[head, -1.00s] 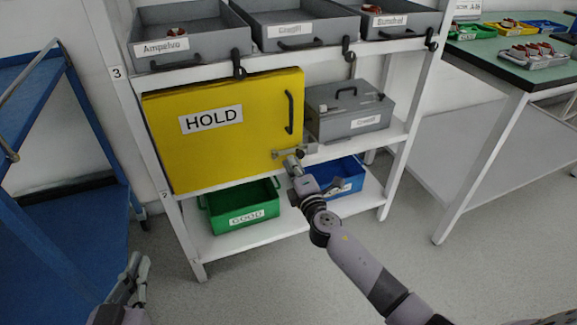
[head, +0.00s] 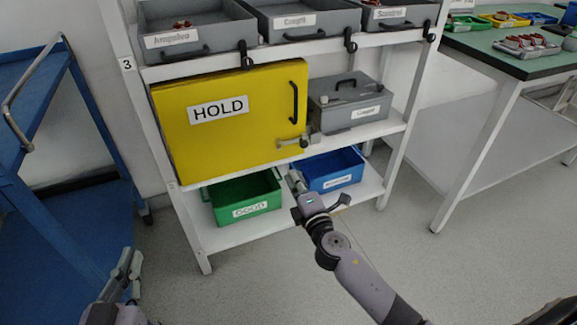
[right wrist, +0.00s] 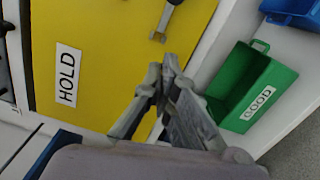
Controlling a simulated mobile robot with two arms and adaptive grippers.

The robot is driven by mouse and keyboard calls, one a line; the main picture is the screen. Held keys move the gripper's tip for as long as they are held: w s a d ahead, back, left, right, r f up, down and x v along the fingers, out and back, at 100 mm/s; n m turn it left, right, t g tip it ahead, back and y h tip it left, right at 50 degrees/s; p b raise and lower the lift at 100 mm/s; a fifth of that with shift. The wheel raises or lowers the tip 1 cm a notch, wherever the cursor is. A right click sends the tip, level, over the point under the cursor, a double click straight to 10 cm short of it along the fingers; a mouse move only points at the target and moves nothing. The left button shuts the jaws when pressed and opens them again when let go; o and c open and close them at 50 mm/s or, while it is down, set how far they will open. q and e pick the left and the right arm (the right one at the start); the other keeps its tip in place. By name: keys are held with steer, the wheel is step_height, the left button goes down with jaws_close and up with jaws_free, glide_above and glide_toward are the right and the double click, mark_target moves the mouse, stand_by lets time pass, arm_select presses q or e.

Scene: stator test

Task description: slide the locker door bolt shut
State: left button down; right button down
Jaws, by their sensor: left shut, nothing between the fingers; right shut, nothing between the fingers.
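The yellow locker door (head: 230,150), labelled HOLD, looks closed on the shelf rack; it also shows in the right wrist view (right wrist: 110,60). Its grey bolt (head: 293,143) sits at the door's lower right corner and reaches past the door's right edge. How far the bolt is engaged is too small to tell. Part of the bolt hardware shows at the top of the right wrist view (right wrist: 165,18). My right gripper (head: 292,177) is shut and empty, below the bolt and apart from it, in front of the lower bins. My left gripper (head: 133,262) is shut and empty at lower left.
A green bin (head: 243,210) and a blue bin (head: 335,182) stand on the bottom shelf behind my right gripper. A grey case (head: 350,118) stands right of the door. A blue cart (head: 45,190) is at left, and a green-topped table (head: 490,52) at right.

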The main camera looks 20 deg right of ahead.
arm_select(q)
steer(key=shift+f, duration=0.1)
arm_select(e)
steer(key=shift+s, duration=1.3)
